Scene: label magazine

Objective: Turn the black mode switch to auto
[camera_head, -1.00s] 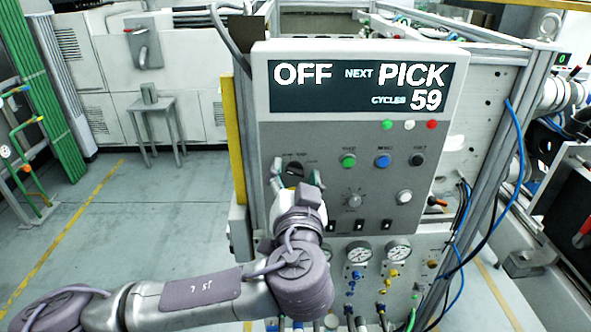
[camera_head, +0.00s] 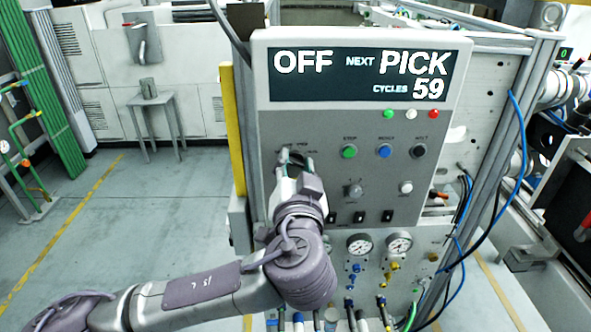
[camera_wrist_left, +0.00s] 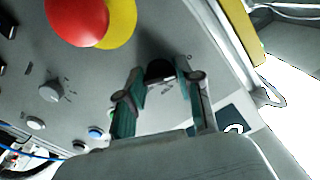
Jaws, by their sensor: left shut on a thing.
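The black mode switch (camera_wrist_left: 160,70) is on the grey control panel (camera_head: 330,130), and in the left wrist view it sits between the fingertips. My left gripper (camera_head: 296,162) reaches the panel's left part with its two green-padded fingers closed on the switch from both sides. In the head view the fingers hide most of the switch, and its exact angle is hard to read. The display (camera_head: 362,80) shows OFF, NEXT PICK and CYCLES 59. My right gripper is not in view.
A red mushroom button (camera_wrist_left: 77,20) on a yellow base stands out close to my left gripper. Green (camera_head: 349,151), blue (camera_head: 385,151) and black (camera_head: 418,151) buttons sit to the right. Gauges (camera_head: 360,243) and hoses are below. The floor at left is open.

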